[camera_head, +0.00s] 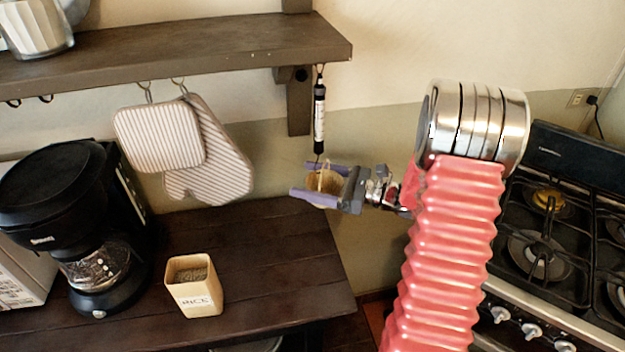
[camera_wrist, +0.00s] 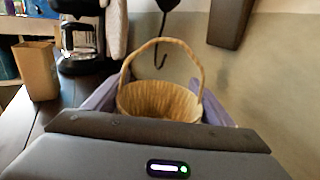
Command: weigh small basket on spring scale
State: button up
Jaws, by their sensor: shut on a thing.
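The small wicker basket (camera_head: 322,187) is between the purple fingers of my gripper (camera_head: 318,180), and the gripper is shut on it. In the wrist view the basket (camera_wrist: 160,100) is upright, with its arched handle raised. In the head view the hook's lower end comes down close to the basket. I cannot tell whether the hook touches the handle.
The wall shelf (camera_head: 180,58) is above, with its bracket (camera_head: 299,100) beside the scale. Striped oven mitts (camera_head: 205,165) hang to the left. A coffee maker (camera_head: 75,220) and a wooden cup (camera_head: 194,296) stand on the dark counter (camera_head: 270,250). A stove (camera_head: 560,230) is at right.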

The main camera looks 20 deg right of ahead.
jog(key=shift+a, duration=0.3)
jog(key=shift+w+a+f, duration=0.1)
jog(key=shift+a+f, duration=0.1)
jog(key=shift+f, duration=0.45)
jog(key=shift+w+a+f, duration=0.1)
jog(key=shift+a+f, duration=0.1)
jog(key=shift+f, duration=0.4)
dwell(0.5)
dwell(0.4)
jog(key=o, duration=1.1)
jog(key=shift+s, duration=0.1)
jog(key=shift+d, duration=0.1)
jog(key=v, duration=1.3)
jog(key=shift+s+d, duration=0.25)
jog(key=shift+a, duration=0.1)
